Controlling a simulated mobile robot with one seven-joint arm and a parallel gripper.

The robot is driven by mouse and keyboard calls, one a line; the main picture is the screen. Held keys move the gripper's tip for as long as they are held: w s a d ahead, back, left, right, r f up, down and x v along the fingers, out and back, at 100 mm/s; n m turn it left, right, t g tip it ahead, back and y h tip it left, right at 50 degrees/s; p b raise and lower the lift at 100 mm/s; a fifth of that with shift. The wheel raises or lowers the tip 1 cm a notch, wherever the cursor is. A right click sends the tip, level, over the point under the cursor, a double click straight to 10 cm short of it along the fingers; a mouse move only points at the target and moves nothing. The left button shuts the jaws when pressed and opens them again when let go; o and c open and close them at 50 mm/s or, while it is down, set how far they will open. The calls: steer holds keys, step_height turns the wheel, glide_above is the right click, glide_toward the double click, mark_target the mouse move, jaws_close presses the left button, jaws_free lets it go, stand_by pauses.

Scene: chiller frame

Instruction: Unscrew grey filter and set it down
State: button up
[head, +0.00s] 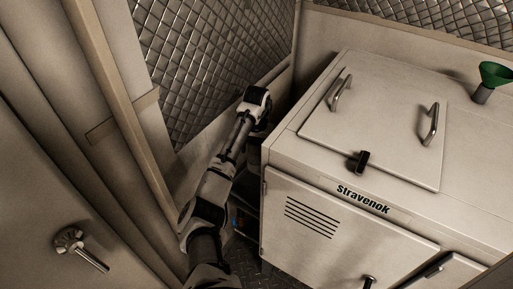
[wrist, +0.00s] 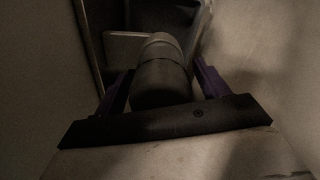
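In the wrist view, a dark grey cylinder, which looks like the grey filter (wrist: 162,82), stands between the two purple fingers of my gripper (wrist: 163,80). Its far end has a paler band. One finger lies along each side, very close to it; the dim light hides whether they touch it. In the head view my arm reaches into the narrow gap at the left side of the white cabinet marked Stravenok. The gripper and the filter cannot be made out there.
The white cabinet (head: 292,165) stands right of my arm, with a handled lid (head: 375,120) and a green funnel (head: 494,74) on top. A quilted metal wall (head: 205,60) is close behind. A door with a handle (head: 80,248) is at the left.

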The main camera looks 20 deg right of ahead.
steer(key=m, duration=0.3)
steer(key=shift+w+r, duration=0.1)
steer(key=m, duration=1.1)
steer(key=shift+m, duration=0.4)
steer(key=c, duration=1)
